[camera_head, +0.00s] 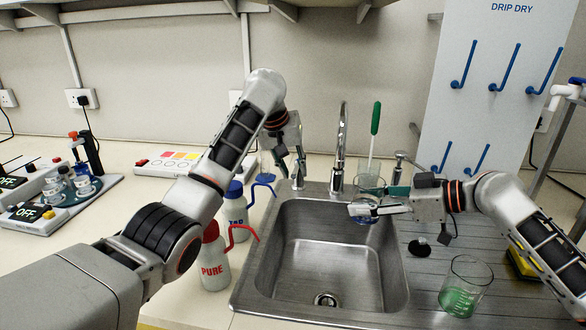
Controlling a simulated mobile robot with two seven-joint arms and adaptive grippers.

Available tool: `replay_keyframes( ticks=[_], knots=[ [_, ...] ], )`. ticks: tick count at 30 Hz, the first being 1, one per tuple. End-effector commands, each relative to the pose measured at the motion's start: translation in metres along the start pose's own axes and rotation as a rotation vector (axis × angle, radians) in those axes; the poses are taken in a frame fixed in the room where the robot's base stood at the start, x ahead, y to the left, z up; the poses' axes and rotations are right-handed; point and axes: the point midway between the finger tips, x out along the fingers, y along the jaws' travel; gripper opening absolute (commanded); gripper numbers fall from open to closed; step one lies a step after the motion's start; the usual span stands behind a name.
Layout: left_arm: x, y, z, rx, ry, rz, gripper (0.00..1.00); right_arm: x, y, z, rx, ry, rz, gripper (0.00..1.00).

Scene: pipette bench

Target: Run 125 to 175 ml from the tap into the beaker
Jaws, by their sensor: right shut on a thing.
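The chrome tap (342,135) rises behind the steel sink (300,285), its spout over the back of the basin. My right gripper (366,209) is shut on a small clear glass vessel (364,217), apparently the beaker, held over the back of the sink near the tap; the fingers hide much of it. Its fill level cannot be read, and I cannot see a water stream. My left gripper (291,168) is open, pointing down just beside the small tap handle (297,181) at the sink's back left; whether it touches the handle is unclear.
A glass with a green-handled brush (375,122) stands behind the sink. A beaker of green liquid (465,288) stands on the right drainboard. Red-capped (213,262) and blue-capped (236,205) wash bottles stand left of the sink. A peg board (500,100) rises behind right.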

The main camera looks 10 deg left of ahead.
Motion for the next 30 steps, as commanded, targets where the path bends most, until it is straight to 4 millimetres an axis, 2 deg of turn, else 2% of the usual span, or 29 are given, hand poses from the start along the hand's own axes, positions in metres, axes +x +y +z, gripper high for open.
replay_keyframes(
  ticks=[3,6,20,30],
  knots=[
    [0.0,0.0,0.0,0.0,0.0,0.0,0.26,0.0,0.0,-0.001,0.0,0.001,0.0,0.23],
    [0.0,0.0,0.0,0.0,0.0,0.0,0.0,0.0,0.0,-0.001,0.0,0.001,0.0,0.23],
    [-0.001,-0.005,-0.001,0.04,-0.011,0.017,0.0,0.0,0.0,-0.001,0.0,0.001,0.0,0.23],
    [-0.004,-0.024,-0.007,0.246,-0.056,0.104,0.0,0.0,0.0,-0.001,0.0,0.001,0.0,0.23]
  ],
)
